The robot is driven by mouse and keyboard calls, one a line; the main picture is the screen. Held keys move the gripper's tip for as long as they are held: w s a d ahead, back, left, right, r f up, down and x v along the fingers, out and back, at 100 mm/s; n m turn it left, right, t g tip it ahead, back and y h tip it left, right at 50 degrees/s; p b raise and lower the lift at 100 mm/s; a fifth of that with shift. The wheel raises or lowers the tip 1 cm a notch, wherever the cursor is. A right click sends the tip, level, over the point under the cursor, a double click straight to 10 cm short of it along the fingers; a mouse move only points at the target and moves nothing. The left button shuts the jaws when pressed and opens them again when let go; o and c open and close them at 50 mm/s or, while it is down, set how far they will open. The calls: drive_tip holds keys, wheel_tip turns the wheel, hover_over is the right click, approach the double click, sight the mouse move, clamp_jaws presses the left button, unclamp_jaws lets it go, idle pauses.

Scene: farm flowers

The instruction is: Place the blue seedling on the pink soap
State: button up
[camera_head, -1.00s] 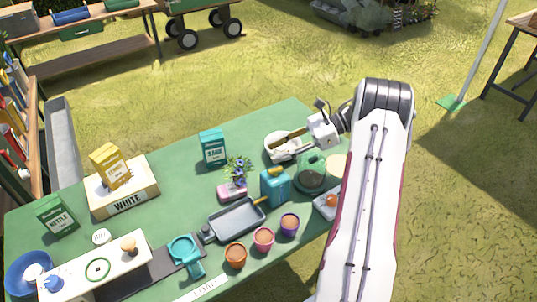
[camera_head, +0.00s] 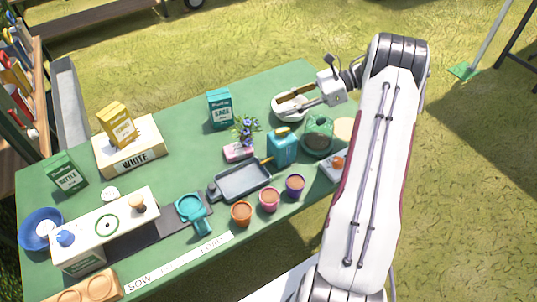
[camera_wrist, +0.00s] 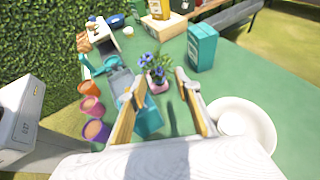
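The blue seedling (camera_head: 245,131), a plant with blue flowers and green leaves, stands upright at the pink soap (camera_head: 238,152) in the head view. Its base appears to rest on the soap, though leaves partly hide the contact. In the wrist view the blue seedling (camera_wrist: 154,66) rises above the pink soap (camera_wrist: 160,87), seen between my fingers and beyond them. My gripper (camera_head: 288,101) is open and empty, with its two fingers apart. It is to the right of the seedling, clear of it, and overlaps the white bowl in the head view.
The white bowl (camera_head: 287,112) is by my gripper. Several pots line the front edge. Green table is clear left of the soap.

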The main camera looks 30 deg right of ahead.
drive_tip(key=w+a+r+m+t+h, duration=0.3)
drive_tip(key=w+r+m+t+h, duration=0.35)
drive_tip(key=w+r+m, duration=0.75)
drive_tip(key=s+a+r+m+t+h, duration=0.1)
drive_tip(key=s+r+m+h, duration=0.1)
drive_tip(key=r+m+h, duration=0.5)
drive_tip(key=s+a+r+m+t+h, duration=0.15)
drive_tip(key=r+m, duration=0.35)
drive_tip(key=r, duration=0.6)
drive_tip(key=s+a+f+m+g+y, duration=0.1)
drive_tip(key=s+a+f+m+g, duration=0.2)
drive_tip(key=s, duration=1)
drive_tip(key=s+a+f+m+g+y, duration=0.1)
drive_tip(key=s+a+f+m+g, duration=0.2)
drive_tip(key=s+a+f+m, duration=0.4)
drive_tip(key=s+a+f+m+g, duration=0.2)
drive_tip(key=s+a+f+m, duration=0.3)
drive_tip(key=s+a+m, duration=0.4)
drive_tip(key=s+m, duration=0.4)
drive_tip(key=s, duration=0.5)
drive_tip(key=shift+s+a+f+g+y, duration=0.25)
drive_tip(key=shift+s+a+g+y, duration=0.05)
drive_tip(key=shift+a+g+y, duration=0.1)
